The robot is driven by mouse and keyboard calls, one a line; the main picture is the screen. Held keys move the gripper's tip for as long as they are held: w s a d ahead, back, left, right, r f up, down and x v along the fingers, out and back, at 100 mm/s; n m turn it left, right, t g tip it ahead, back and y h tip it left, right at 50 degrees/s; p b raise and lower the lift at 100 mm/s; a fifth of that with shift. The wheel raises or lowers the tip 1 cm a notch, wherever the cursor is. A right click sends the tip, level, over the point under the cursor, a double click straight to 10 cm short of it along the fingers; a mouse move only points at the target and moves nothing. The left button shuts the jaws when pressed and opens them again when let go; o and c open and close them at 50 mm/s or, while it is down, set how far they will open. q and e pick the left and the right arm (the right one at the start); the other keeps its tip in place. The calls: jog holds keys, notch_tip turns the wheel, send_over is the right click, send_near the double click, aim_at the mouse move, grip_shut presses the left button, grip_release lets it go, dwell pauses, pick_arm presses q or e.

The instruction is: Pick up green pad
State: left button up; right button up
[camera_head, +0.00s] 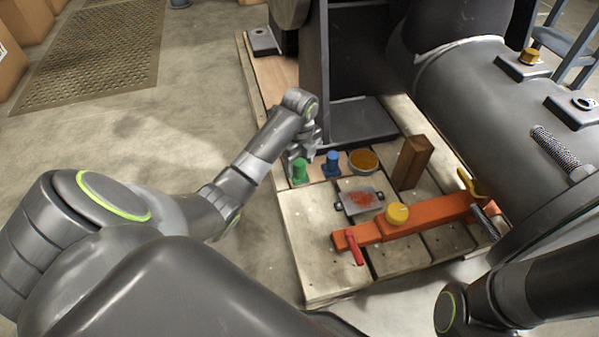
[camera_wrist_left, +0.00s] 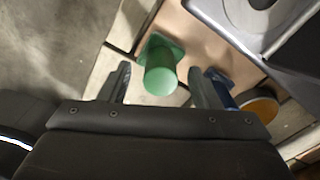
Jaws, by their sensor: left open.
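The green pad (camera_head: 300,170), a green base with a round green knob, stands on the wooden pallet near its left side. It also shows in the left wrist view (camera_wrist_left: 160,72), between and just beyond my fingertips. My left gripper (camera_wrist_left: 160,80) is open and empty, with one finger on each side of the green knob; I cannot tell whether either finger touches it. In the head view my left gripper (camera_head: 306,148) is just behind and above the pad. My right gripper is not in view; only part of that arm shows at the lower right.
A blue knobbed piece (camera_head: 332,163) stands close right of the green pad, near my right-hand finger in the wrist view. Beyond it are an amber-filled dish (camera_head: 363,161), a wooden block (camera_head: 411,163), a metal tray (camera_head: 360,200) and an orange bar (camera_head: 420,219). A large dark casing rises behind.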

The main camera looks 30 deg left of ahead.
pick_arm(q)
jog(key=shift+f+b, duration=0.7)
jog(key=shift+f, duration=0.6)
jog(key=shift+c, duration=0.5)
jog(key=c, duration=1)
